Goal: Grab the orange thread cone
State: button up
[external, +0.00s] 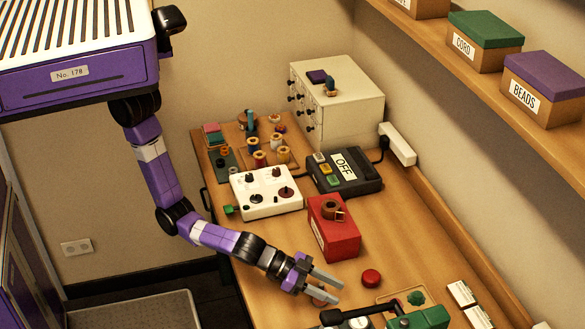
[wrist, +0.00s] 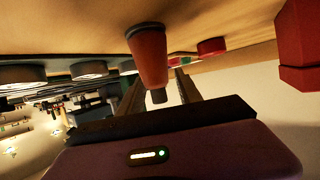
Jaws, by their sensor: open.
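The orange thread cone (wrist: 149,58) stands on the table, which shows upside down at the top of the wrist view. It is orange-brown with a darker wide base and a narrow dark tip. My gripper (wrist: 160,80) is open, with its two fingers on either side of the cone in that picture. I cannot tell how far the cone lies between them, and no contact shows. In the external view my gripper (external: 338,292) is low over the front of the table, and a bit of the cone (external: 319,298) shows between the fingers, mostly hidden.
A red box (external: 334,232) with a brown roll on top stands behind my gripper. A red button (external: 371,278) is to its right. A green-and-black device (external: 420,318) sits close in front. A white control box (external: 265,195) and several spools are farther back.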

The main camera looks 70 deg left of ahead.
grip_shut()
dwell(0.3)
